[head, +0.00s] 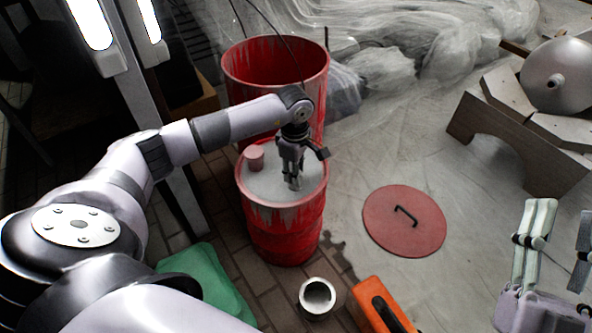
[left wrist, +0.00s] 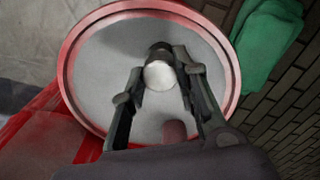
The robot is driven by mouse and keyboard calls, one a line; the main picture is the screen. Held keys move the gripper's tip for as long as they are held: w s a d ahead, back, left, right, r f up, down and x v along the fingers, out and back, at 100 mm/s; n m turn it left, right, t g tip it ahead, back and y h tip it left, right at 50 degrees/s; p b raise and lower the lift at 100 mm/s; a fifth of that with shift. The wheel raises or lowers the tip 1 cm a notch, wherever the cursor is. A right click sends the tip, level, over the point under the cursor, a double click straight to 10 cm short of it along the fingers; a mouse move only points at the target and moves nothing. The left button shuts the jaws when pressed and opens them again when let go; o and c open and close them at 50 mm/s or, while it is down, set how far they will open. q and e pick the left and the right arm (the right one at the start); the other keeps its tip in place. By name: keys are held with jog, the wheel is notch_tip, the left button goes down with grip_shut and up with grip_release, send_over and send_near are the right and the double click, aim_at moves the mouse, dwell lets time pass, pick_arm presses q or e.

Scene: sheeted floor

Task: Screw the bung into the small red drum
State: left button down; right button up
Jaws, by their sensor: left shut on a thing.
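The small red drum (head: 283,222) stands upright with a pale grey top inside a red rim. The rim also shows in the left wrist view (left wrist: 66,75). My left gripper (head: 294,182) points down over the right part of the drum top. It is shut on the bung (left wrist: 158,75), whose round pale face shows between the fingertips in the left wrist view. The bung is at or just above the drum top; I cannot tell whether it sits in a hole. My right gripper (head: 560,243) is at the lower right, fingers apart and empty.
A pinkish cylinder (head: 254,157) stands on the drum top near the rim. A larger open red drum (head: 275,68) is behind. A red lid (head: 404,221), metal can (head: 317,298), orange case (head: 382,306) and green cloth (head: 208,284) lie around. A wooden cradle (head: 515,145) is at right.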

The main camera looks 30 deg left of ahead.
jog(key=shift+f, duration=0.35)
dwell(0.3)
pick_arm(q)
jog(key=shift+f, duration=0.3)
pick_arm(e)
jog(key=shift+s+d+r+t+y, duration=0.15)
jog(key=shift+s+r+t, duration=0.15)
jog(key=shift+r, duration=0.25)
jog(key=shift+s+a+r+t+y, duration=0.15)
jog(key=shift+s+r+t, duration=0.1)
jog(key=shift+r, duration=0.25)
pick_arm(q)
jog(key=shift+f+b, duration=0.2)
jog(key=shift+b, duration=0.15)
pick_arm(e)
jog(key=shift+s+d+r+t, duration=0.1)
jog(key=shift+s+r+t, duration=0.15)
jog(key=shift+s, duration=0.15)
pick_arm(q)
jog(key=shift+f, duration=0.25)
pick_arm(e)
jog(key=shift+s+d+r+t+y, duration=0.1)
jog(key=shift+s+r+t+y, duration=0.2)
jog(key=shift+s+r+t, duration=0.35)
